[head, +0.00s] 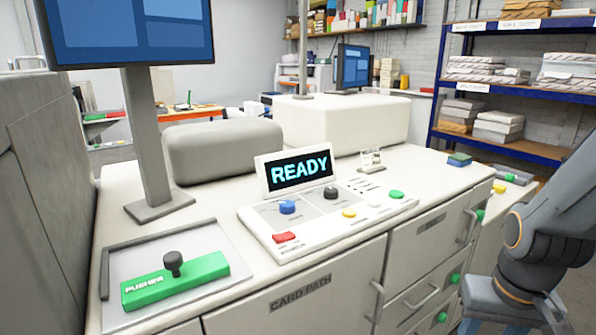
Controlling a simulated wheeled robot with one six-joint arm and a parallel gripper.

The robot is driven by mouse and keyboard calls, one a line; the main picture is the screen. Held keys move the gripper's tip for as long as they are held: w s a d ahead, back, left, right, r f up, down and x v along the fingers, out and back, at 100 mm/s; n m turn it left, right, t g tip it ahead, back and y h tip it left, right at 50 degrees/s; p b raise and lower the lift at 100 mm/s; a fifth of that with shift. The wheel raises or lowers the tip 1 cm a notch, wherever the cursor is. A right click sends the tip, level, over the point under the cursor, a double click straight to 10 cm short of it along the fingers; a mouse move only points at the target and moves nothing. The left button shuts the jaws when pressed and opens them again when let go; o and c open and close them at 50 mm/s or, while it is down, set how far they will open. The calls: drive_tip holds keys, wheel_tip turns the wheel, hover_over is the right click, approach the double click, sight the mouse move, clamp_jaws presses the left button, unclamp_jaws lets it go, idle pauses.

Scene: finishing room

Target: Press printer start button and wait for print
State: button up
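The printer control panel (330,222) lies on top of a white machine cabinet. Its tilted display (296,171) reads READY in light blue. On the panel are a blue knob (288,207), a black knob (331,193), a red button (283,237), a yellow button (348,213), a white button (374,203) and a green button (396,195). The small button labels are too small to read. My arm comes in at the lower right, clear of the panel. The fingertips of my gripper are not in the picture.
A green block marked PUSHER (200,280) with a black knob sits in a tray (110,256) at the front left. A monitor (130,30) on a post stands behind it. A small sign (371,160) stands behind the panel. Drawers (415,305) with handles project below, right.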

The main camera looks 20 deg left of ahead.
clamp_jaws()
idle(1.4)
